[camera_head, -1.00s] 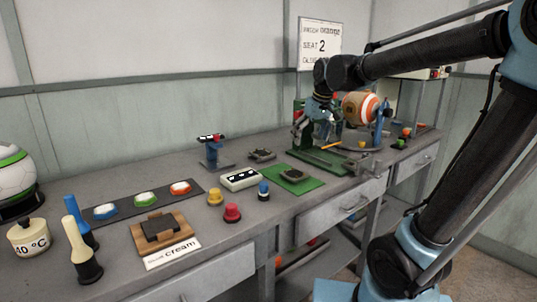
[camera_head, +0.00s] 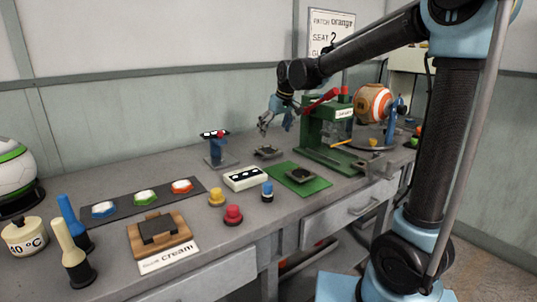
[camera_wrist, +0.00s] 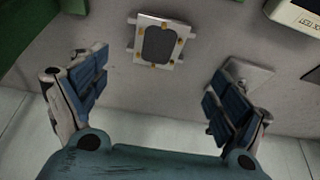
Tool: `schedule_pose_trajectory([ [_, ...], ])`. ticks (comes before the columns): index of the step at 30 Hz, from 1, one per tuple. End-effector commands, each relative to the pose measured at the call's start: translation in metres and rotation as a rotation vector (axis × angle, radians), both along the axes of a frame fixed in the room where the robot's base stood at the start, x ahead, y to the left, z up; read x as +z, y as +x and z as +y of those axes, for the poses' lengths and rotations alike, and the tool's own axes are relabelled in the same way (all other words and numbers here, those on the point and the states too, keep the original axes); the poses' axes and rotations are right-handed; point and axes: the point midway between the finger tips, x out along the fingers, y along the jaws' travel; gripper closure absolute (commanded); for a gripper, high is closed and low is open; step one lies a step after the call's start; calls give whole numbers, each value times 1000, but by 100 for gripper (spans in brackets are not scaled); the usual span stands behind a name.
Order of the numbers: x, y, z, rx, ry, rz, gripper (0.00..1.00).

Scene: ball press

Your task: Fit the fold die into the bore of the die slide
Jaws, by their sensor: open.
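A small square die (camera_head: 268,152) with a dark centre lies flat on the bench left of the green press (camera_head: 318,140). In the wrist view the same die (camera_wrist: 158,42) shows a pale frame with small brass-coloured spots. A similar dark square piece (camera_head: 300,174) lies on the green mat. I cannot tell by looks which is the fold die. The die slide's bore cannot be made out at the press. My gripper (camera_head: 276,123) is open and empty, above and behind the bench die. In the wrist view its blue-padded fingers (camera_wrist: 165,72) are spread wide, with the die ahead between them.
A blue stand (camera_head: 216,150) is close left of the die; its base (camera_wrist: 248,74) appears by the right finger. A white box (camera_head: 244,178) and yellow, red and blue knobs stand in front. The wall is close behind my gripper.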

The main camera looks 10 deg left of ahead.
Motion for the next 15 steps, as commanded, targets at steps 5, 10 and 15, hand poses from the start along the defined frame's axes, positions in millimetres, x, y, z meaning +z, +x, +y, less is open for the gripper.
schedule_pose_trajectory([
  [5, -29, 9, 9, -1, 0, 0, 10],
  [10, -48, 14, 14, -1, 0, 0, 10],
  [15, -55, 16, 16, -1, 0, 0, 10],
])
